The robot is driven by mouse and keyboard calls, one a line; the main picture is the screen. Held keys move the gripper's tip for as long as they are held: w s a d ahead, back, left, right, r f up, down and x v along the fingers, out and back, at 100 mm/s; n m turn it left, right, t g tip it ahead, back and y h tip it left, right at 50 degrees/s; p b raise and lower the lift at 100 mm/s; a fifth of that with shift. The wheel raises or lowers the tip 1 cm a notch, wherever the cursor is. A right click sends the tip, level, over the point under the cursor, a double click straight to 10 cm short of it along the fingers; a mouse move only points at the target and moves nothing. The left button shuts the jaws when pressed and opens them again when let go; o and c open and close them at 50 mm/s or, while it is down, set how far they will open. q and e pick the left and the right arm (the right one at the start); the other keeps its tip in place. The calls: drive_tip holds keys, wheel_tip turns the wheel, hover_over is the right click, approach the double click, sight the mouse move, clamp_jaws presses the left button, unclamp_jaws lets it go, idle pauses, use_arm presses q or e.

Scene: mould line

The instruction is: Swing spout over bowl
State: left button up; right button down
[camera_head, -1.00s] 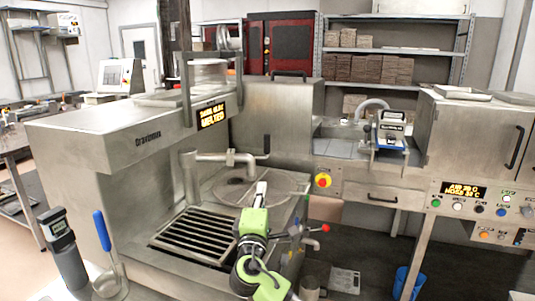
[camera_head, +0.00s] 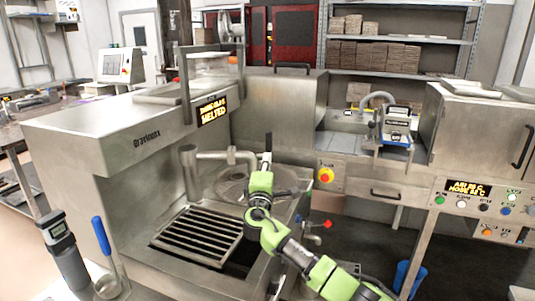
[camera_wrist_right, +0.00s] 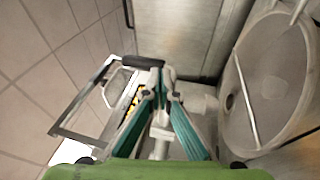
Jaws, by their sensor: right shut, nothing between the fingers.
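The spout (camera_head: 212,156) is a metal pipe on an upright post at the left of the steel machine. Its arm points right, and its outer end lies over the back-left part of the round bowl (camera_head: 229,187). My right gripper (camera_head: 267,140) is shut and empty, above the bowl and to the right of the spout's end, apart from it in the head view. In the right wrist view its fingers (camera_wrist_right: 163,82) converge, with the bowl (camera_wrist_right: 285,75) on the right. A pale pipe shows partly behind the fingers there. My left gripper is not in view.
A slotted grate (camera_head: 200,236) lies in front of the bowl. The machine's display (camera_head: 212,112) reads "MELTED". A ladle with a blue handle (camera_head: 101,235) and a handheld meter (camera_head: 56,232) stand at the front left. A red-knobbed lever (camera_head: 325,224) is right of the bowl.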

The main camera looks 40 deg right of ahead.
drive_tip(key=shift+w+d+r, duration=0.25)
drive_tip(key=shift+w+d, duration=0.15)
drive_tip(key=shift+w, duration=0.05)
drive_tip(key=shift+w+d+f, duration=0.1)
drive_tip(key=shift+w+d, duration=0.05)
drive_tip(key=shift+d, duration=0.05)
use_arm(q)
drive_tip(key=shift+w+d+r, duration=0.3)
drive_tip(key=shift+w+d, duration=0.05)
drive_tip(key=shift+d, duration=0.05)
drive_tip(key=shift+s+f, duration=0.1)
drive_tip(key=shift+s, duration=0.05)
